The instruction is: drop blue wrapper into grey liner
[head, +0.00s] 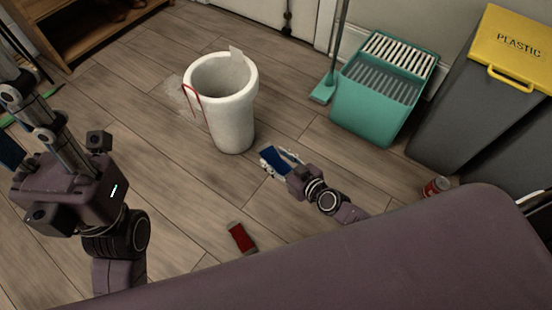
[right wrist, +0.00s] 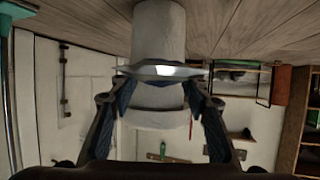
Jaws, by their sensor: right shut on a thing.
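The blue wrapper (head: 273,155) is a small blue and white packet. My right gripper (head: 285,162) is shut on it and holds it to the lower right of the white bin. In the right wrist view, the wrapper (right wrist: 160,71) shows edge-on as a thin, shiny strip between the fingertips. The grey liner (head: 222,80) lines the white bin (head: 233,125), with its edge folded over the rim and a red drawstring hanging outside. The bin (right wrist: 158,35) appears upside down behind the wrapper in the wrist view. My left arm is at the left; its finger opening is unclear.
A dark red packet (head: 241,238) lies on the floor. A red can (head: 436,187) stands at the right, near a grey bin with a yellow PLASTIC lid (head: 515,45). A teal mop bucket (head: 375,110) stands behind. Bare floor lies between the wrapper and the white bin.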

